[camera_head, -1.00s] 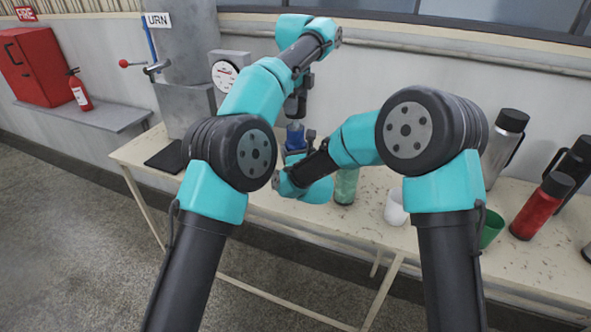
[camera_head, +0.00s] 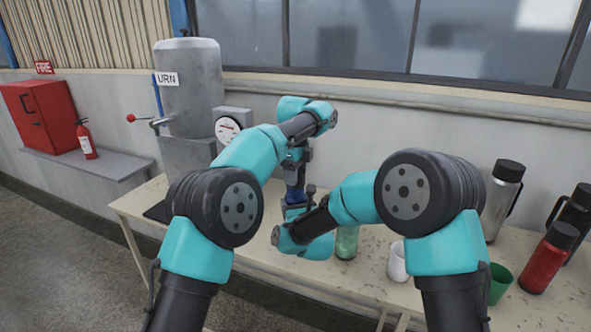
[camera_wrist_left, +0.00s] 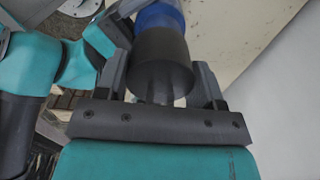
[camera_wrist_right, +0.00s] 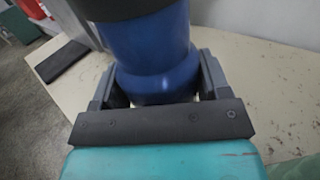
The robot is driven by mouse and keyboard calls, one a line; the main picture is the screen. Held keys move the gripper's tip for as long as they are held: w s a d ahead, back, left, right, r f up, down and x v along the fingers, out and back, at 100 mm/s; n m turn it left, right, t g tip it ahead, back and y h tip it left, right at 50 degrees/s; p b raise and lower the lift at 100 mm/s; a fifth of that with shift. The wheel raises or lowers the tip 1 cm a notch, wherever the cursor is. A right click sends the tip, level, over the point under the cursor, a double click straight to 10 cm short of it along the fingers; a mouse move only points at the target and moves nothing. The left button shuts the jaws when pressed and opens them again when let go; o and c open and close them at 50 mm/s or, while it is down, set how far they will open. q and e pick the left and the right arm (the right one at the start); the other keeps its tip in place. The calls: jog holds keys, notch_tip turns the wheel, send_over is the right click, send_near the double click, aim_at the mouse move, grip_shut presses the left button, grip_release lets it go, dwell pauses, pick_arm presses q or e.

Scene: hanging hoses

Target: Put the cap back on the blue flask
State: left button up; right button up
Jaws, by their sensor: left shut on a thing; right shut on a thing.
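The dark cap (camera_wrist_left: 163,62) is between the fingers of my left gripper (camera_wrist_left: 163,90), which is shut on it. In the head view my left gripper (camera_head: 294,170) is directly above the blue flask (camera_head: 294,197). The flask is upright, and my right gripper (camera_wrist_right: 155,88) is shut around its body in the right wrist view (camera_wrist_right: 152,50). In the left wrist view the flask (camera_wrist_left: 160,15) lies right beyond the cap, roughly in line. The cap (camera_wrist_right: 115,8) meets the flask's top in the right wrist view with no clear gap. Whether it is seated I cannot tell.
A green translucent bottle (camera_head: 346,243), white cup (camera_head: 397,262) and green cup (camera_head: 500,283) stand right of my grippers. A steel flask (camera_head: 502,198), red flask (camera_head: 548,258) and black flask (camera_head: 575,210) are farther right. The urn (camera_head: 190,90) and gauge (camera_head: 228,128) are at left.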

pick_arm(q)
jog(key=shift+f, duration=0.1)
dwell(0.5)
jog(key=shift+f, duration=0.8)
jog(key=shift+f, duration=0.55)
dwell(0.4)
pick_arm(e)
jog(key=c, duration=0.4)
pick_arm(q)
jog(key=m, duration=0.8)
jog(key=shift+m, duration=0.4)
jog(key=m, duration=0.3)
jog(key=shift+m, duration=0.4)
jog(key=m, duration=0.4)
pick_arm(e)
jog(key=shift+c, duration=0.2)
